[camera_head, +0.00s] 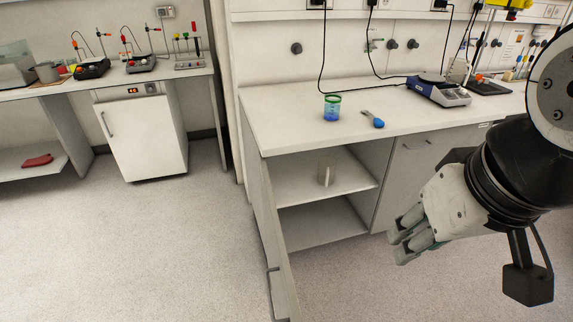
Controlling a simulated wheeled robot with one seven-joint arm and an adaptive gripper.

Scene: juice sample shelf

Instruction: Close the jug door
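The cabinet door (271,235) under the right-hand bench stands wide open, swung out toward me from the cabinet's left side. Its handle (270,292) is near the bottom of the picture on the door's left face. A clear jug (326,169) stands upright on the upper shelf inside the open cabinet. My gripper (402,240) is at the right, pointing left, in front of the neighbouring closed cabinet. It is well apart from the door and touches nothing that I can see. Its fingers overlap in this view, so their opening is unclear.
The bench top (290,121) holds a beaker of blue liquid (332,109), a blue-handled tool (373,120) and a lab device (438,90). A small white fridge (145,135) stands under the left bench. The floor (150,250) left of the door is clear.

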